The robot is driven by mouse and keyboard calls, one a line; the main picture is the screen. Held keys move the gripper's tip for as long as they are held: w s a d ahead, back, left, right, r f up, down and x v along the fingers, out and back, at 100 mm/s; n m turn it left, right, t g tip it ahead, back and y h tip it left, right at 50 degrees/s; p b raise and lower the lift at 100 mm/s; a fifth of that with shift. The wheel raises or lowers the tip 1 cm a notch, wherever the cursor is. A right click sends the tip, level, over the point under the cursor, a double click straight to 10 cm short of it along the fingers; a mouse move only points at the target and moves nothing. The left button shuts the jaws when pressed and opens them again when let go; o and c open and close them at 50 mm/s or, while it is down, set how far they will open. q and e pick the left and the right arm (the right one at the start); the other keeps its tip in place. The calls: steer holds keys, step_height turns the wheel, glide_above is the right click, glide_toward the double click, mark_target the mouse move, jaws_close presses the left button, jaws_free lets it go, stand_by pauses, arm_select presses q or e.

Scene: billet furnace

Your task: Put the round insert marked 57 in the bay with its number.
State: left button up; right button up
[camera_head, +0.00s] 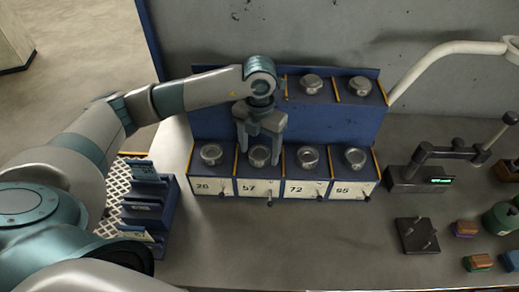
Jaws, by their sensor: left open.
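A blue rack (330,122) has a front row of bays with white labels reading 26, 57, 72 and 65 or similar. A round metal insert (260,157) sits at the bay labelled 57 (248,189); any number on the insert itself is too small to read. My left gripper (260,153) points down over that bay, open, with its fingers at either side of the insert. I cannot tell whether they touch it. Other round inserts sit in bay 26 (211,154), bay 72 (308,157) and the right bay (355,158). My right gripper is not in view.
Two more round inserts stand on the upper tier (311,83). A dark blue stepped holder (150,207) with label cards stands at left. At right are a grey clamp-like device (430,170), a dark pegged plate (417,235) and small blocks (478,262). The front middle bench is clear.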

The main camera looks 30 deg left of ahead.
mark_target(260, 154)
arm_select(q)
step_height(260, 154, up, 12)
steer(key=b, duration=0.4)
steer(key=shift+f, duration=0.15)
stand_by(0.5)
